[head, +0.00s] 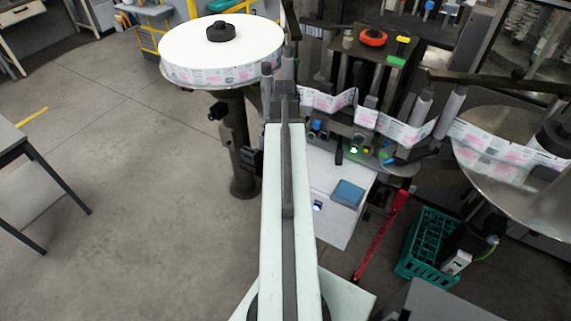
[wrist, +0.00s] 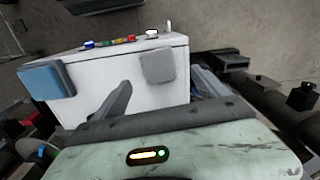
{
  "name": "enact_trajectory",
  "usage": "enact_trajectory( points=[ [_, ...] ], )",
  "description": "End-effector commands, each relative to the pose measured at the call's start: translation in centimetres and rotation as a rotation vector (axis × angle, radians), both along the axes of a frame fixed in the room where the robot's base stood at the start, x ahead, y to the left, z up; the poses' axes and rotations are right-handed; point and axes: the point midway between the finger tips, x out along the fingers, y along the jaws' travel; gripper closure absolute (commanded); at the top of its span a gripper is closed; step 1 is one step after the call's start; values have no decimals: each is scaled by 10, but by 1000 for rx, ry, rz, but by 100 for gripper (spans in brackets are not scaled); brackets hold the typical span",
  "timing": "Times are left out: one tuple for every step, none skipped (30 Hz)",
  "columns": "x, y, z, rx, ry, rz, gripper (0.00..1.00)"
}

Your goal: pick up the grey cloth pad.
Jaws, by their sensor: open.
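The grey cloth pad (wrist: 157,65) lies on the white cabinet (wrist: 95,80), near its right edge in the wrist view. It is a small, rounded square. In the head view I cannot make it out; my arm covers part of the cabinet (head: 325,168). My gripper (wrist: 160,76) is open and empty. Its two dark fingers show on either side of the pad in the wrist view, the left one over the white surface and the right one past the cabinet's edge. I cannot tell the height between fingertips and pad.
A blue pad (wrist: 47,79) lies at the left on the same cabinet; it also shows in the head view (head: 347,193). Coloured buttons (wrist: 125,40) line the cabinet's far edge. A label reel (head: 222,52) stands left of my arm, and a green crate (head: 428,245) stands right.

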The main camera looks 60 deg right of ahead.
Motion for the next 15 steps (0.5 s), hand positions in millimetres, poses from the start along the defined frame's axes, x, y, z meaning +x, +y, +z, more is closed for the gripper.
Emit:
enact_trajectory(
  points=[
    [0,0,-13,0,0,1,15],
    [0,0,-17,0,0,1,15],
    [0,0,-22,0,0,1,15],
    [0,0,-24,0,0,1,15],
    [0,0,-24,0,0,1,15],
    [0,0,-23,0,0,2,15],
    [0,0,-22,0,0,2,15],
    [0,0,-22,0,0,2,15],
    [0,0,-24,0,0,2,15],
    [0,0,-27,0,0,2,15],
    [0,0,-31,0,0,2,15],
    [-1,0,-37,0,0,2,15],
    [-1,0,-42,0,0,2,15],
    [-1,0,-48,0,0,2,15],
    [-2,1,-56,0,0,2,15]
  ],
)
